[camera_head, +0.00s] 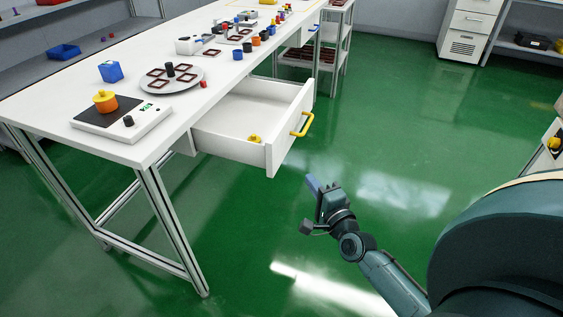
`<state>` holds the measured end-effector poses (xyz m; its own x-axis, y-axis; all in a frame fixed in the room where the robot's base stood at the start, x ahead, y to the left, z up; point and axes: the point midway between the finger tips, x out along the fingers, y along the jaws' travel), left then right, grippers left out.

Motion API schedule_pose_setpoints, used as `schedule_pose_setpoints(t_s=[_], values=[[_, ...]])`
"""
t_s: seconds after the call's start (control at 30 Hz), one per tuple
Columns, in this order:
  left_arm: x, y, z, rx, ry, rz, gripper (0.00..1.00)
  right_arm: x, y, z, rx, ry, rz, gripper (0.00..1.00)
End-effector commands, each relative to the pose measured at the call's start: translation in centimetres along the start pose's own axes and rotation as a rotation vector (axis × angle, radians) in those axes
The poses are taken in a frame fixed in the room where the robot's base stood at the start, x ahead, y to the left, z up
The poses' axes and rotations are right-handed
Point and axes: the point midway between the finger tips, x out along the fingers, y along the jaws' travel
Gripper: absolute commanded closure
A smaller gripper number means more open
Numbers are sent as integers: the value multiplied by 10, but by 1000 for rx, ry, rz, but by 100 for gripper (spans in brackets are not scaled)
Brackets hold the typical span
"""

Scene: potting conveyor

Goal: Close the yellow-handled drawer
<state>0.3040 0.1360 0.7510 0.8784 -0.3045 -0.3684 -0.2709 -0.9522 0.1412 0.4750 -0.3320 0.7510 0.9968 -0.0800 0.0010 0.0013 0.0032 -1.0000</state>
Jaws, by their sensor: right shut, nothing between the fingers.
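The white drawer (236,126) under the table is pulled out. Its front panel carries a yellow handle (302,124) on the outer face. A small yellow object (255,139) lies inside the drawer near the front. My right gripper (312,184) is below and slightly right of the drawer front in the picture, apart from the handle. It is shut and empty, with its fingertips pointing up toward the drawer. My left gripper is not in view.
The white table (40,110) holds a scale (122,122) with an orange and yellow pot, a round turntable (170,82), a blue box (111,71) and small parts. Another drawer with a blue handle (314,27) is farther back. Green floor (400,130) is clear right of the drawer.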

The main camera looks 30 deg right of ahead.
Motion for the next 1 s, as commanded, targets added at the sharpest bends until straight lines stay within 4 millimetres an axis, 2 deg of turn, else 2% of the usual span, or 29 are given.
schedule_pose_setpoints(t_s=[0.1, 0.33, 0.4, 0.63, 1.0], values=[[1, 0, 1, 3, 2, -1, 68, 28, -1, 0, 0, 0, -4, 100], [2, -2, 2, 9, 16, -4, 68, 76, 0, 1, -3, -1, -2, 100], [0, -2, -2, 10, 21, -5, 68, 84, -1, 11, 2, -1, 0, 100], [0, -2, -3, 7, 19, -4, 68, 99, 0, 27, -2, -1, 1, 100], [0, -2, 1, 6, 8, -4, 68, 101, 0, 29, -4, -1, 1, 100]])
